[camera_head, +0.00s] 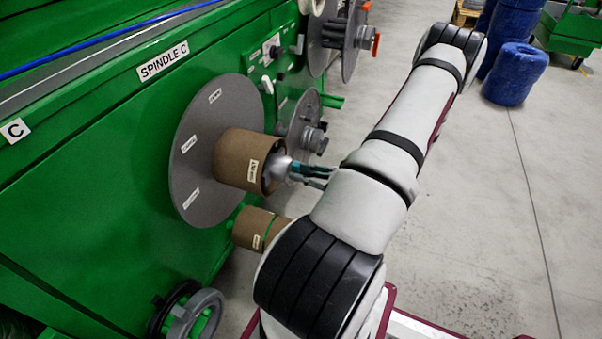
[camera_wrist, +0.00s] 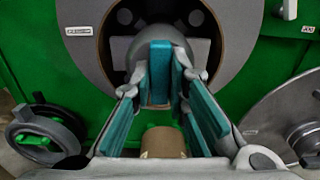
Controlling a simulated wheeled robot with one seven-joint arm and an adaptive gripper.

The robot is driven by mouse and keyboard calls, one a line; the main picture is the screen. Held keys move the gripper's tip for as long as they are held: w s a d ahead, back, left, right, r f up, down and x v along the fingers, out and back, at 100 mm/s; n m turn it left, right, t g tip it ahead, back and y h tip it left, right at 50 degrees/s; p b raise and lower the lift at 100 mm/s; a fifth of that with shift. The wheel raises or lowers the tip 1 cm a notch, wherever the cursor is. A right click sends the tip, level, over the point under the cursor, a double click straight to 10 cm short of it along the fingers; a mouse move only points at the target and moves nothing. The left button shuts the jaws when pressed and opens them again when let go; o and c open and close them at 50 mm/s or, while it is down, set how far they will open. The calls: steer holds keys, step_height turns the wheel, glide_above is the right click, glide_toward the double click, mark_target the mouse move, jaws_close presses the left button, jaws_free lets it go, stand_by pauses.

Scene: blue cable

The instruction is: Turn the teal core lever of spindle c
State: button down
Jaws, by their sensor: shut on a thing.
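Spindle C has a large grey disc (camera_head: 183,140) with a brown cardboard core (camera_head: 236,160) on its front, below the "SPINDLE C" label (camera_head: 163,62). A rounded grey hub (camera_head: 275,168) sits in the core's open end. The teal core lever (camera_wrist: 160,72) stands upright in front of the hub in the wrist view. My gripper (camera_head: 302,174) reaches the hub from the right. In the wrist view my gripper (camera_wrist: 162,84) has its teal-padded fingers on either side of the lever, shut on it. The fingers hide the lever's sides.
A smaller cardboard core (camera_head: 258,229) lies just below the spindle. A dark handwheel (camera_head: 190,312) is at the lower left. Other grey reels (camera_head: 303,118) stand farther along the green machine (camera_head: 95,150). Blue rolls (camera_head: 515,75) stand at the back. The floor at right is clear.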

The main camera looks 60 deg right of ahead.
steer(key=c, duration=1.6)
jaws_free()
steer(key=shift+o, duration=0.2)
steer(key=shift+s, duration=0.1)
steer(key=s, duration=1.2)
steer(key=shift+d, duration=0.45)
steer(key=shift+w, duration=0.15)
